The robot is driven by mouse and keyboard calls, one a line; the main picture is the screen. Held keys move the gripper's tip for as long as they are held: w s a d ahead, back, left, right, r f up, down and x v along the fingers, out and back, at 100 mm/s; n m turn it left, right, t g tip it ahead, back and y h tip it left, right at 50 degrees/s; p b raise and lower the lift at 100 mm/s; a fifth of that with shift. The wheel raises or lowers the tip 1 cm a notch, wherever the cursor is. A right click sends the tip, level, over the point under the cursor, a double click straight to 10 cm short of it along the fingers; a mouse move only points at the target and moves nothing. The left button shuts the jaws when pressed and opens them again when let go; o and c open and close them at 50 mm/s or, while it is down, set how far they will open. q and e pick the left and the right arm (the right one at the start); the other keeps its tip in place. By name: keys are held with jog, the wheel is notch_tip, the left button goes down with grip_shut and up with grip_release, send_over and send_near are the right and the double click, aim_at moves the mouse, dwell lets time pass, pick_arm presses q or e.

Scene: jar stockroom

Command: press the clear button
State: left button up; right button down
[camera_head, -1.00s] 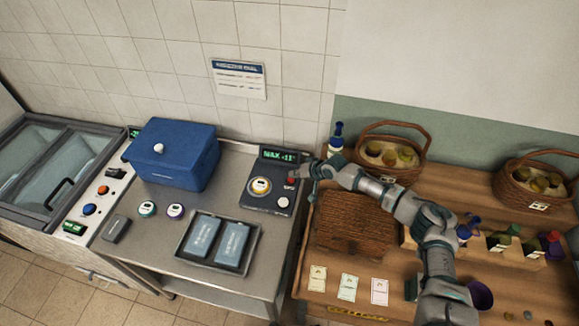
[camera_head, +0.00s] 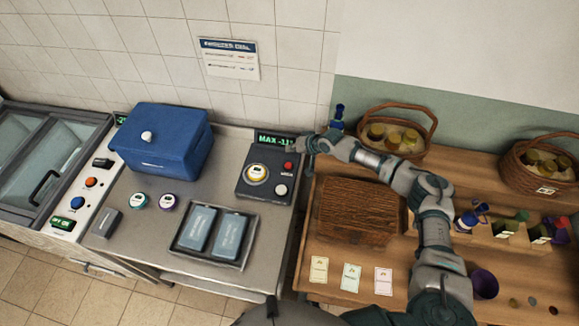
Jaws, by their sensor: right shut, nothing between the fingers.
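A dark control unit (camera_head: 249,190) stands on the right part of the steel counter. Its green display (camera_head: 276,140) reads something like "MAX -11". The small label under the red button is too small to read, so I cannot tell which is the clear button. My right gripper (camera_head: 296,149) is shut and empty, by the right end of the display and just above the red button in the picture. Both buttons are uncovered. My left gripper is not in view.
A blue box (camera_head: 166,150) and a tray (camera_head: 186,248) with two blue packs share the steel counter (camera_head: 150,230). A brown woven block (camera_head: 357,212), a wicker basket (camera_head: 376,127) and a blue-capped bottle (camera_head: 338,118) are near my right arm.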

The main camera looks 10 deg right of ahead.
aim_at(290, 165)
notch_tip(290, 165, down, 3)
jog(key=shift+s+b, duration=0.1)
jog(key=shift+b, duration=1.1)
jog(key=f+b, duration=0.2)
jog(key=f, duration=0.1)
jog(key=shift+a, duration=0.4)
jog(key=shift+f, duration=0.15)
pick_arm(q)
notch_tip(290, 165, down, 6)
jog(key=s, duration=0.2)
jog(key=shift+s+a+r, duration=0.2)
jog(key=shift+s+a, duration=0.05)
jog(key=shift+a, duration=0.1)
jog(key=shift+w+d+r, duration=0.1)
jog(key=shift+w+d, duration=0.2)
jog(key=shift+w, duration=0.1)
pick_arm(e)
jog(key=shift+d, duration=0.3)
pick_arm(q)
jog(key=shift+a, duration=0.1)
pick_arm(e)
jog(key=shift+a, duration=0.25)
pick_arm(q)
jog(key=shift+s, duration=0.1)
pick_arm(e)
jog(key=shift+d, duration=0.15)
jog(key=shift+f, duration=0.35)
